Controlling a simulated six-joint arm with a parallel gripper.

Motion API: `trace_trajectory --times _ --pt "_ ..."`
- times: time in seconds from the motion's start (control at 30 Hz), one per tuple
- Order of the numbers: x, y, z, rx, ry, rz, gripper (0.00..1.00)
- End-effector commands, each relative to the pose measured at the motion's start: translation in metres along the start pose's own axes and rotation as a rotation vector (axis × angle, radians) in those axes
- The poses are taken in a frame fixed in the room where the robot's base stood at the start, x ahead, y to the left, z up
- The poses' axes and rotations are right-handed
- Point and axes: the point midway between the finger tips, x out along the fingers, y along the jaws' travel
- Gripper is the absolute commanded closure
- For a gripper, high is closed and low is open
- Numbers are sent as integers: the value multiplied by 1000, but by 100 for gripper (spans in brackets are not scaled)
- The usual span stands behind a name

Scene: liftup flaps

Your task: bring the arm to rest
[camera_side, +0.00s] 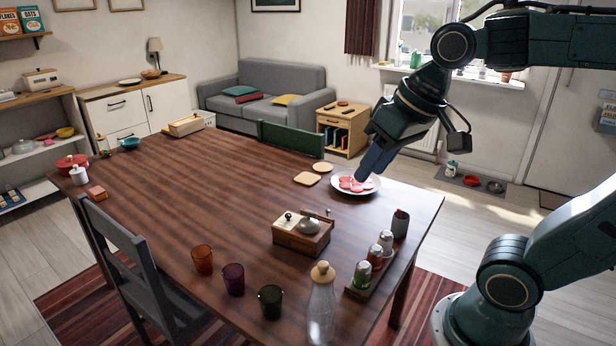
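My gripper (370,166) points down and to the left over the white plate (338,187) at the right far side of the dark wooden table (190,190). Several red and pink slices (357,184) lie on the plate. The fingertips are close to the slices, and I cannot tell whether they touch them. The fingers are seen edge-on and dark, so their opening and anything between them are hidden.
Two bread slices (307,179) lie left of the plate. The table's middle is clear.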

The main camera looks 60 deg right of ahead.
Motion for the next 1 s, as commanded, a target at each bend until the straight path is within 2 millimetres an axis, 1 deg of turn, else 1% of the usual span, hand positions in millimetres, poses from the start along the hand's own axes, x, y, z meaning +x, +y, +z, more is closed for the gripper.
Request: trace_trajectory --times 0.03,0.1,0.2,0.33,0.5,1.0 --pt "-1 1 12 -33 13 4 64" --pt "0 4 26 -78 26 11 64" --pt "1 9 41 -129 43 21 64" --pt "3 13 54 -172 55 31 64" --pt "5 15 59 -192 59 35 64" --pt "4 15 59 -191 59 35 64"
